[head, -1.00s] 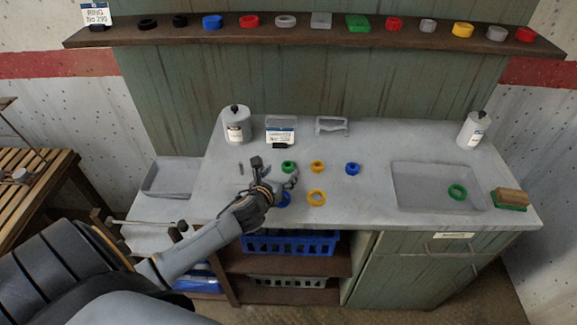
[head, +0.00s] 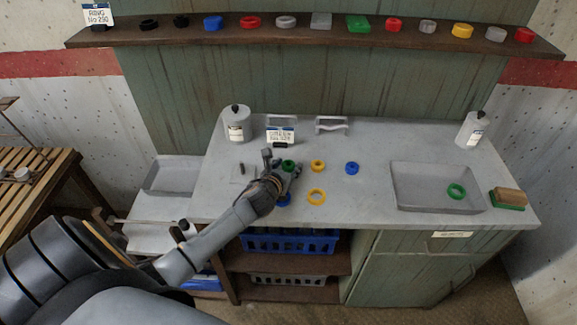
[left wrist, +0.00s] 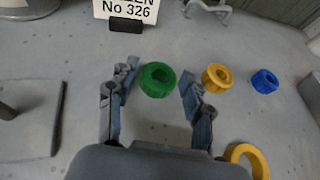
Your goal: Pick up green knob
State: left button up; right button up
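My left gripper (head: 281,163) reaches over the worktop at the knob. In the left wrist view my left gripper (left wrist: 158,86) is open, with one finger on each side of the knob and gaps between the fingers and the knob. In the head view the gripper partly hides the knob. My right gripper is not in view.
A yellow knob (head: 318,166) and a blue knob (head: 352,168) stand to the right. A yellow ring (head: 316,196) lies in front, and a blue ring (head: 284,200) is partly hidden by my arm. A sign (head: 281,135) stands behind. A grey tray (head: 412,199) holds a green ring.

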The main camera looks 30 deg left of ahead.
pick_arm(q)
jog(key=c, duration=0.7)
jog(key=shift+r, duration=0.1)
